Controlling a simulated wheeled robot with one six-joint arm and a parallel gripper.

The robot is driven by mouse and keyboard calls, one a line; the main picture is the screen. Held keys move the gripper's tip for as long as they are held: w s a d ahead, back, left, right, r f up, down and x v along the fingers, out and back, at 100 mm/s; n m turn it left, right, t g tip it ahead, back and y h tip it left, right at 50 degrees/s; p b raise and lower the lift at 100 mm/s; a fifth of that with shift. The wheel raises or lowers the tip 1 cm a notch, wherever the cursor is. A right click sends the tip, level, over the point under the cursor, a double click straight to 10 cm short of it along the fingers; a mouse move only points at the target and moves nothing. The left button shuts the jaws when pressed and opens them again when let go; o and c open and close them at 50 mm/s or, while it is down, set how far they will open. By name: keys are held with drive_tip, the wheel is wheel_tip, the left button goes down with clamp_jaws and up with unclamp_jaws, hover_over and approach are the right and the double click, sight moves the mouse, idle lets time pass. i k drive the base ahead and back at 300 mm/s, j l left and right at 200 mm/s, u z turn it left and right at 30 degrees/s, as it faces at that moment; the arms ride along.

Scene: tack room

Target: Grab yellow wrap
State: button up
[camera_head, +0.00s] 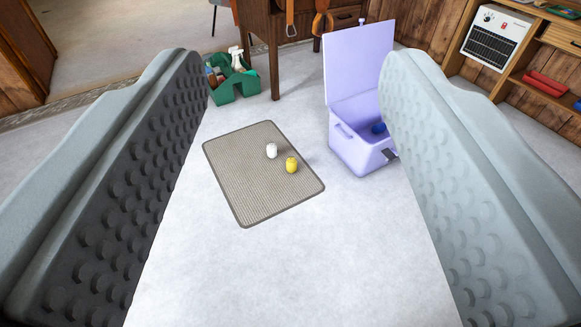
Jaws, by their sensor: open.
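The yellow wrap (292,165) is a small rounded roll on a grey-brown woven mat (244,190) on the floor, near the mat's right side. A similar white roll (271,151) stands just up and left of it, also on the mat. My gripper (290,170) is open and empty, with its two grey, bumpy fingers at the left and right of the picture. The yellow wrap shows in the gap between the fingers, well beyond them and not touched.
A lilac box (352,150) with its lid up stands right of the mat, with something blue inside. A green caddy (232,84) with bottles stands behind the mat. A wooden desk (285,28) and a shelf (540,80) are further back. The pale floor in front is clear.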

sight(292, 165)
drive_tip(key=i+j, duration=0.1)
drive_tip(key=i, duration=0.45)
drive_tip(key=i+j+z, duration=0.1)
drive_tip(key=i, duration=0.45)
drive_tip(key=i+j, duration=0.15)
drive_tip(key=i, duration=0.4)
drive_tip(key=i+j+z, duration=0.1)
drive_tip(key=i, duration=0.4)
